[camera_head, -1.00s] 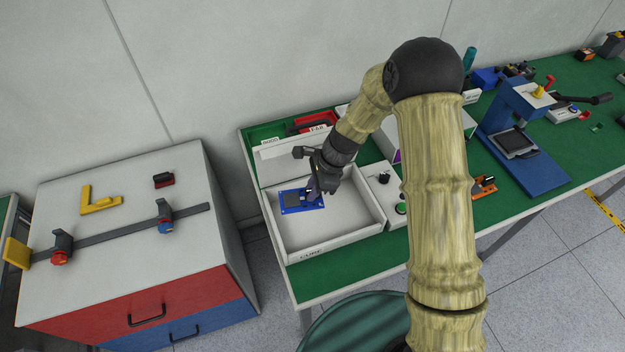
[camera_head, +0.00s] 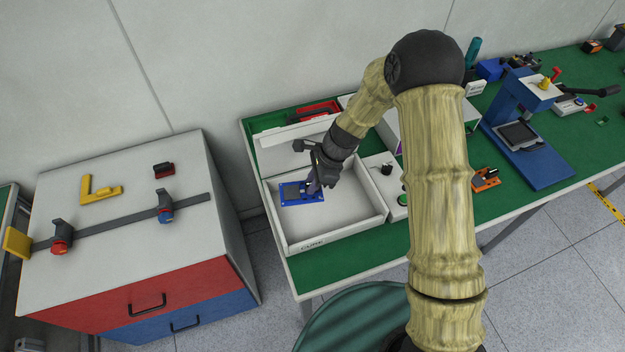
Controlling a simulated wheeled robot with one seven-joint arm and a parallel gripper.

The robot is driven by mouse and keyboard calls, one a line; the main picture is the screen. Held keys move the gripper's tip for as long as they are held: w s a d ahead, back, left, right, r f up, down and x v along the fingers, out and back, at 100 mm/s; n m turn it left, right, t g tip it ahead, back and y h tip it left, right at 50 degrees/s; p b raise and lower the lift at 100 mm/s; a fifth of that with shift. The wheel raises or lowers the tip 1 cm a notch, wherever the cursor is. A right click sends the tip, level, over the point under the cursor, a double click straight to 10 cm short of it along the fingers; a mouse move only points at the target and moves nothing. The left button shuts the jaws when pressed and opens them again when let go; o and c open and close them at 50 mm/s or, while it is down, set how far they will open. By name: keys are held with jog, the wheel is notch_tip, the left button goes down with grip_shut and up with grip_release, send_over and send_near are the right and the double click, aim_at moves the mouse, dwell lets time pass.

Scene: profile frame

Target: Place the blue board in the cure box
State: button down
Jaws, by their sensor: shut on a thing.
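The blue board (camera_head: 297,194) is a flat blue plate with a dark square on it. It is within the walls of the white cure box (camera_head: 345,234), toward the left side, and looks level. I cannot tell whether it touches the box floor. The cure box is open, with its lid (camera_head: 280,150) raised at the back and a label on its front wall. My gripper (camera_head: 316,184) reaches down into the box and is shut on the right end of the board. The fingertips are partly hidden by the gripper body.
A control panel with a green button (camera_head: 403,199) joins the box's right side. A blue press (camera_head: 530,140) stands farther right on the green bench. A white cabinet (camera_head: 130,260) with red and blue drawers stands left. My arm hides part of the bench.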

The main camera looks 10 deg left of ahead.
jog(key=shift+f+b, duration=3.25)
jog(key=shift+f, duration=2.15)
jog(key=shift+f+b, duration=0.35)
jog(key=shift+f, duration=0.25)
jog(key=c, duration=1.3)
grip_release()
jog(key=shift+o, duration=0.2)
jog(key=shift+r, duration=0.1)
jog(key=b+v, duration=0.1)
jog(key=v, duration=1.6)
jog(key=shift+d+r, duration=0.15)
jog(key=shift+r, duration=0.05)
